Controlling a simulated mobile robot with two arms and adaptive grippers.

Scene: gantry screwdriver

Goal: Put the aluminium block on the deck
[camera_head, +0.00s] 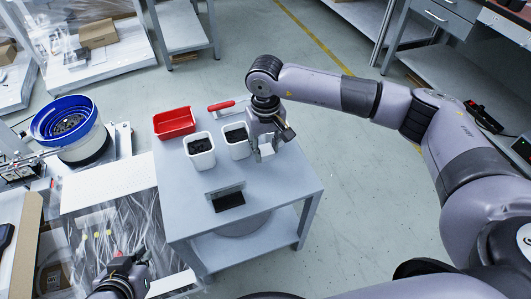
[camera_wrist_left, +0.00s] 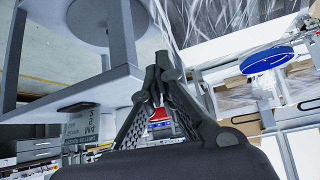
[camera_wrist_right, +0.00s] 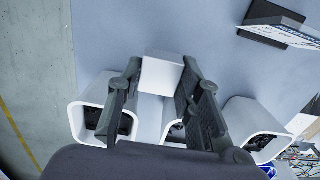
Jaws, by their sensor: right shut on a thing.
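My right gripper (camera_head: 265,152) is low over the grey table, in front of the white bins. In the right wrist view its fingers (camera_wrist_right: 160,75) are shut on a pale, box-shaped aluminium block (camera_wrist_right: 162,74). The block is hard to make out in the head view, and I cannot tell whether it touches the table. My left gripper (camera_head: 138,266) is at the lower left, beside the table. In the left wrist view its fingertips (camera_wrist_left: 158,64) meet, with nothing seen between them. No surface is clearly marked as the deck; a pale flat panel (camera_head: 108,183) lies left of the table.
A blue bowl (camera_head: 65,120) stands on machinery at left.

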